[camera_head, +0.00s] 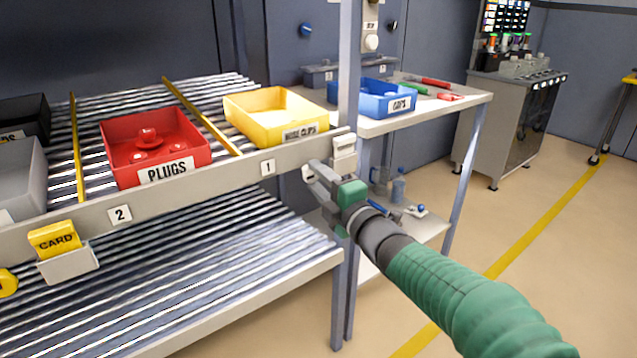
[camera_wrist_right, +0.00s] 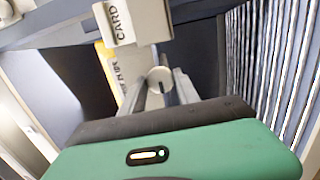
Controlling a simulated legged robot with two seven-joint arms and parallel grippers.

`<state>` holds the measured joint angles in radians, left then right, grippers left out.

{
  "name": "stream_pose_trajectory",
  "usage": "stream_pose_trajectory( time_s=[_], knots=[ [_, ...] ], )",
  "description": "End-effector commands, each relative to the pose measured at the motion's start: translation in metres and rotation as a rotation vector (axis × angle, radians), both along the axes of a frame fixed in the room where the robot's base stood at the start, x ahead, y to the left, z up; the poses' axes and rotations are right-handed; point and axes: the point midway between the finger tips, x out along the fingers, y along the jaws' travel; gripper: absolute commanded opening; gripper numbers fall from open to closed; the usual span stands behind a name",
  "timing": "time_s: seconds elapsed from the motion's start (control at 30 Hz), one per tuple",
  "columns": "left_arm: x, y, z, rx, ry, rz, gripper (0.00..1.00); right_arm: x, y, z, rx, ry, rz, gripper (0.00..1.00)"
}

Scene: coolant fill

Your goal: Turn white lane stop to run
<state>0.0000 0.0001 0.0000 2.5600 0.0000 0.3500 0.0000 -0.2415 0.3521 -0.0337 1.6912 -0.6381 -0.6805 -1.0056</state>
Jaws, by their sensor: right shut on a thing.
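The white lane stop (camera_head: 307,174) is a small round knob on the front rail, near the right end by the post. It shows as a white disc (camera_wrist_right: 160,78) between the fingers in the right wrist view. My right gripper (camera_head: 314,176) is shut on it, coming in from the lower right. The fingers also show on either side of the knob in the wrist view (camera_wrist_right: 161,90). They partly hide the knob, and I cannot read its run or stop marking. My left gripper is not in view.
A white card holder (camera_head: 343,153) sits just above my right gripper, beside the grey post (camera_head: 348,80). Red (camera_head: 155,147) and yellow (camera_head: 270,115) bins stand on the roller lanes. A yellow card (camera_head: 55,239) and yellow knob (camera_head: 7,283) are at lane 2.

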Motion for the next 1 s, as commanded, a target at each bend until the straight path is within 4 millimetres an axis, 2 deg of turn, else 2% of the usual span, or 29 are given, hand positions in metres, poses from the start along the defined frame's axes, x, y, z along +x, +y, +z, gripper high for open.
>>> stream_pose_trajectory(
  time_s=[0.03,0.23,0.27,0.4,0.77,0.87,1.0],
  knots=[
    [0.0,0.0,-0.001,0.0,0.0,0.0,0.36,-0.001,0.003,-0.008,-0.011,0.011,0.006,0.0],
    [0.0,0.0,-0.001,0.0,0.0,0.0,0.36,-0.001,0.003,-0.008,-0.011,0.012,0.007,0.0],
    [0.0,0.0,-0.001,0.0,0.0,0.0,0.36,-0.001,0.003,-0.009,-0.011,0.012,0.007,0.39],
    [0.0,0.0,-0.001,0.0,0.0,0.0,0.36,-0.001,0.003,-0.007,-0.009,0.01,0.005,0.57],
    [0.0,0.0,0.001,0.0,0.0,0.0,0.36,-0.003,-0.001,-0.003,-0.004,0.005,0.002,0.58],
    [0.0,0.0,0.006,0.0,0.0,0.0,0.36,-0.015,-0.009,-0.002,-0.005,0.005,0.002,0.58],
    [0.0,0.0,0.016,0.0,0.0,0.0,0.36,-0.045,-0.031,-0.003,-0.004,0.007,-0.001,0.58]
  ],
)
